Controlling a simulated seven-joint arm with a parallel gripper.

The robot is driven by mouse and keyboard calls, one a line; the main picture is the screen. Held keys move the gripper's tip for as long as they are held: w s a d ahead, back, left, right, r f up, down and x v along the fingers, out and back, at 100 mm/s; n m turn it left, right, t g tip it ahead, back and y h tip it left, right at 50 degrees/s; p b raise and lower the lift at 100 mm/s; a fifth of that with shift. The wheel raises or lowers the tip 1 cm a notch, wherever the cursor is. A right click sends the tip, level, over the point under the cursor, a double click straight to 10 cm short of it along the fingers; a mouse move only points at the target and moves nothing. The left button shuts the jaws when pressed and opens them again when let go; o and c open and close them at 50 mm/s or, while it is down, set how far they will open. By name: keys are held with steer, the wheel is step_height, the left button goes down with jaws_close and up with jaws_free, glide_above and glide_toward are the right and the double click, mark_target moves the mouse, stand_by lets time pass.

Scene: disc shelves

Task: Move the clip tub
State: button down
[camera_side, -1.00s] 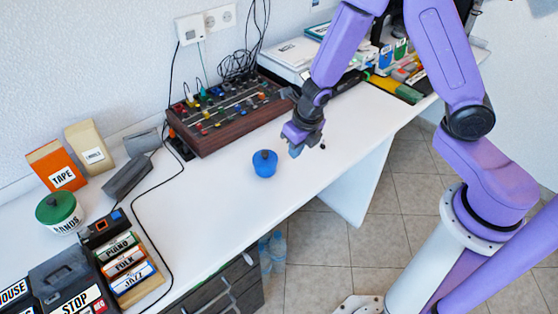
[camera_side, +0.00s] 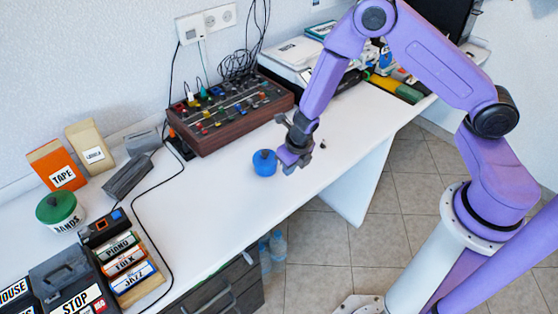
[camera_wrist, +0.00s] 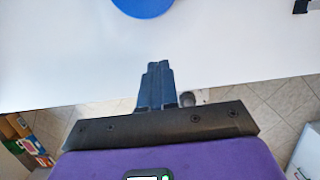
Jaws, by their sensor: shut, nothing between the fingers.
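My gripper (camera_side: 287,168) is just to the right of the tub in the side view, low over the desk. In the wrist view my gripper (camera_wrist: 158,68) has its fingers together with nothing between them, apart from the tub. The fingertips are hard to make out in the side view.
A brown mixer (camera_side: 225,115) with colored knobs stands behind the tub. A green-lidded tub marked BANDS (camera_side: 60,210), an orange TAPE box (camera_side: 57,168) and labelled disc cases (camera_side: 132,270) are at left. The desk's front edge is close. The desk left of the tub is clear.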

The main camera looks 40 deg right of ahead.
mark_target(269, 160)
steer(key=shift+w+f, duration=0.1)
steer(key=shift+f, duration=0.4)
steer(key=shift+w+r, duration=0.15)
steer(key=shift+w, duration=1.8)
steer(key=shift+w, duration=0.1)
steer(key=shift+w+a, duration=0.1)
steer(key=shift+w, duration=1.75)
